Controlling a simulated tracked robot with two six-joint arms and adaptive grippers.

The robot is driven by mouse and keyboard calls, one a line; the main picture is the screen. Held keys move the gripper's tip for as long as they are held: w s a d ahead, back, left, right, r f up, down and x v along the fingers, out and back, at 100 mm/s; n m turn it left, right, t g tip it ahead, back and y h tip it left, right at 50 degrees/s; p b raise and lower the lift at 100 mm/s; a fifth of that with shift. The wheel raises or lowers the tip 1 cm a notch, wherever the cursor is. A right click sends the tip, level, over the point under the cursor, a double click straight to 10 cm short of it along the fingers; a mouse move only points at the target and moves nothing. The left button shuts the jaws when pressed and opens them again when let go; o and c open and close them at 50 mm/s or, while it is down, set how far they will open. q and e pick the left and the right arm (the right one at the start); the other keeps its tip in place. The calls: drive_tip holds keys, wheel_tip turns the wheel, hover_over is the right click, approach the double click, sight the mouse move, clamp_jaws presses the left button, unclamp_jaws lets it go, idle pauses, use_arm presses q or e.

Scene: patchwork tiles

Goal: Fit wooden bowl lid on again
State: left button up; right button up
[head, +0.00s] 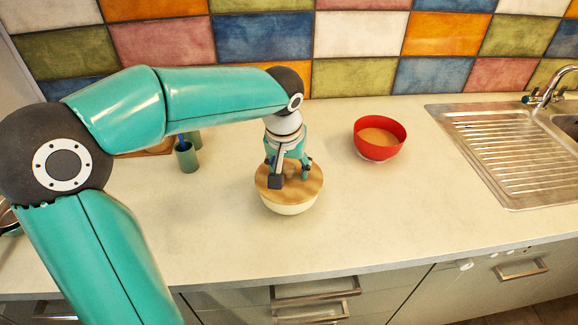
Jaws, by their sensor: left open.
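A round wooden lid (309,186) lies on top of a cream bowl (290,208) on the counter. The lid looks about level and covers the bowl's opening. My left gripper (289,181) points down at the lid with its fingers spread over the lid's middle. The gripper is open; I cannot tell whether its fingertips touch the lid. Any knob at the lid's centre is hidden behind the fingers. My right gripper is not in view.
A red bowl (360,134) with tan contents stands to the right. A green cup (187,158) with a blue item stands at the left, partly near my arm. A sink with a ribbed drainboard (500,150) is at the right. The front counter is clear.

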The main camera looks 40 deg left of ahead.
sight(286, 187)
use_arm(q)
drive_tip(key=v, duration=1.2)
drive_tip(key=shift+w, duration=0.1)
